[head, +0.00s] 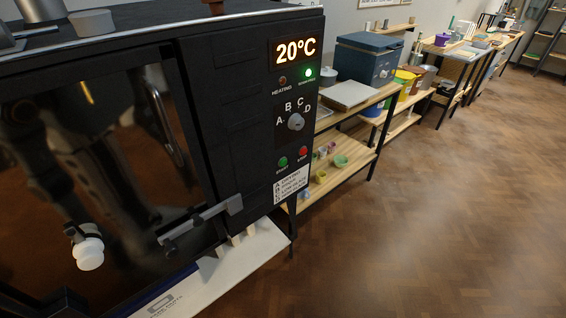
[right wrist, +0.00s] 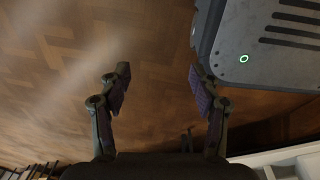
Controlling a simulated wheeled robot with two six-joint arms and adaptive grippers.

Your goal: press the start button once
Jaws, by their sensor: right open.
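The black kiln (head: 225,110) fills the left of the head view. Its control panel faces right of centre. The green start button (head: 283,162) is low on the panel, with the red stop button (head: 303,151) to its right. Above them is a selector knob (head: 296,122) marked A to D. The display (head: 296,51) reads 20°C. The green lamp (head: 308,72) is lit and the heating lamp (head: 282,80) looks dark. My right gripper (right wrist: 158,82) is open and empty over the wooden floor in the right wrist view. The kiln's panel is not in that view. My left gripper is not seen.
Wooden shelves (head: 345,160) with pots and a blue box (head: 366,60) stand right of the kiln. The wooden floor (head: 440,220) at right is clear.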

